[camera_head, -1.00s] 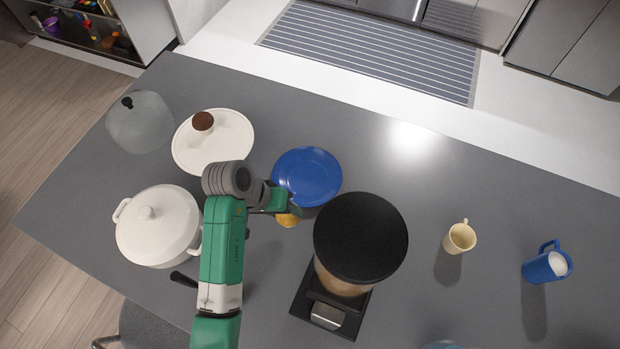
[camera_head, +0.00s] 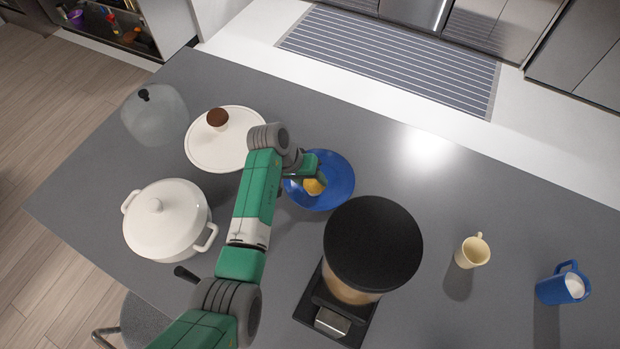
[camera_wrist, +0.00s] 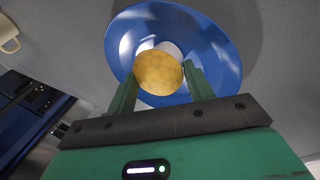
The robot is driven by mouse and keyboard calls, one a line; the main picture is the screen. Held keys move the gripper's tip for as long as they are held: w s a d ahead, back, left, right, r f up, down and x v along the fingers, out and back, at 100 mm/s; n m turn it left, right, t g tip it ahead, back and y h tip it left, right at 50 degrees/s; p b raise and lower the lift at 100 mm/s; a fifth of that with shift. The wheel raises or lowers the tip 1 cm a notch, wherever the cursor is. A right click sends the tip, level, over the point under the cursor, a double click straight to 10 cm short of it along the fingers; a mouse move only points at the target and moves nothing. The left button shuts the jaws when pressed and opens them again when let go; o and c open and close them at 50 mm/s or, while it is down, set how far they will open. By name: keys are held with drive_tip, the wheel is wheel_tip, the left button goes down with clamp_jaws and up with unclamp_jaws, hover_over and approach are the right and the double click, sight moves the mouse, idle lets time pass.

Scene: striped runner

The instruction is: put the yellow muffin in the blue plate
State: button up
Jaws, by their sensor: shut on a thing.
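The yellow muffin (camera_head: 314,186) is held between the fingers of my gripper (camera_head: 308,180) and appears over the near part of the blue plate (camera_head: 338,172). In the wrist view the muffin (camera_wrist: 158,72) sits between the two green fingertips (camera_wrist: 158,80), with the blue plate (camera_wrist: 222,62) behind it. I cannot tell whether the muffin touches the plate. The plate lies flat on the grey counter and looks otherwise empty. My arm hides a little of its left edge.
A coffee grinder (camera_head: 372,245) with a black lid stands close, right of the plate. A white lidded dish (camera_head: 222,150) and a white pot (camera_head: 165,222) stand left. A cream cup (camera_head: 472,251) and a blue mug (camera_head: 562,285) stand right. The counter (camera_head: 440,200) between is clear.

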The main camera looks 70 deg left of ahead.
drive_tip(key=shift+f, duration=0.1)
drive_tip(key=o, duration=1)
drive_tip(key=p+v, duration=0.1)
drive_tip(key=v, duration=1.1)
drive_tip(key=shift+a, duration=0.1)
drive_tip(key=shift+r+p, duration=0.2)
drive_tip(key=shift+p, duration=0.1)
